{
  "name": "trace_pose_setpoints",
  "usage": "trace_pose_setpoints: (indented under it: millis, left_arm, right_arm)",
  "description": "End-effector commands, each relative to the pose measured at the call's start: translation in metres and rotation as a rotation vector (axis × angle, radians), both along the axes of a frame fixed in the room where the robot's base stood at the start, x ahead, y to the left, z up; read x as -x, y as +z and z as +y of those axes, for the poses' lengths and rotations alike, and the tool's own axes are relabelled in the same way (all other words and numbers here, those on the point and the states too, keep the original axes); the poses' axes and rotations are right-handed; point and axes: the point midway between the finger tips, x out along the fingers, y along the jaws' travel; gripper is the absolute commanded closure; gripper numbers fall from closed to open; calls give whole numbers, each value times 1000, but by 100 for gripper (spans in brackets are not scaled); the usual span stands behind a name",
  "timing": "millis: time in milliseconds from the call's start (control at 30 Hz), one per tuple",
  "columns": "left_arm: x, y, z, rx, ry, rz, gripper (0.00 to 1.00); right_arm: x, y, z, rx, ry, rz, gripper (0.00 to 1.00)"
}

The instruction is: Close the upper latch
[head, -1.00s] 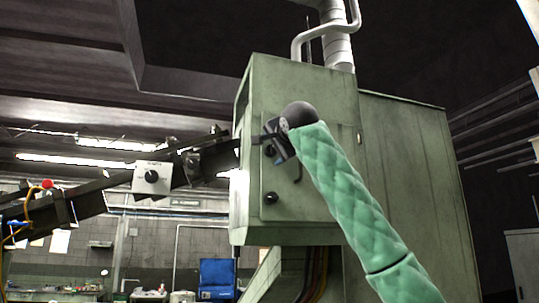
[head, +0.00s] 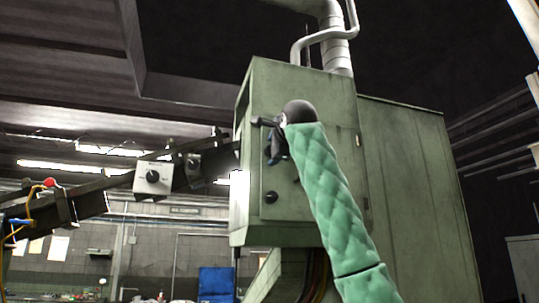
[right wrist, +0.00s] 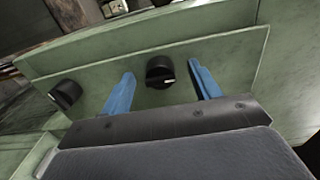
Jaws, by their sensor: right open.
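The green machine cabinet (head: 305,85) has a door panel with latches facing me. A black round upper latch (right wrist: 160,72) with a white mark sits between the two blue fingers of my right gripper in the right wrist view. The fingers are spread, one on each side; I cannot tell whether they touch it. In the head view my right gripper (head: 268,140) is at the upper part of the panel, and it hides that latch. The lower latch (head: 271,197) is a black knob further down; it also shows at the left in the right wrist view (right wrist: 65,95). My left gripper is out of view.
A grey control box (head: 153,178) with a black dial hangs on a dark beam (head: 100,195) left of the cabinet. A white pipe (head: 335,50) rises from the cabinet top. A blue object (head: 216,282) stands low in the background.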

Motion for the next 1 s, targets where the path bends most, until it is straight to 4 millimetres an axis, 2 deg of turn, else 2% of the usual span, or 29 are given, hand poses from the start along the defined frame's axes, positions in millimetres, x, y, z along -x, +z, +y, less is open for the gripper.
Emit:
trace_pose_setpoints:
  millis: [67, 300, 367, 533, 800, 1000]
  left_arm:
    - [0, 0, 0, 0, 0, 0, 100]
    - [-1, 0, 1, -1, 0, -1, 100]
    - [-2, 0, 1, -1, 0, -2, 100]
    - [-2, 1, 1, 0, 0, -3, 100]
    - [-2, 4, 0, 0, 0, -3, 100]
    - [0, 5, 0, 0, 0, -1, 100]
  right_arm:
    - [0, 0, 0, 1, 0, 0, 42]
    - [0, 0, 0, 2, 0, -1, 89]
    - [0, 0, 0, 2, 0, -1, 100]
    - [0, 0, 0, 43, 0, -14, 100]
    - [0, 0, 0, 314, -1, -101, 100]
    - [-1, -1, 0, 450, 0, -145, 100]
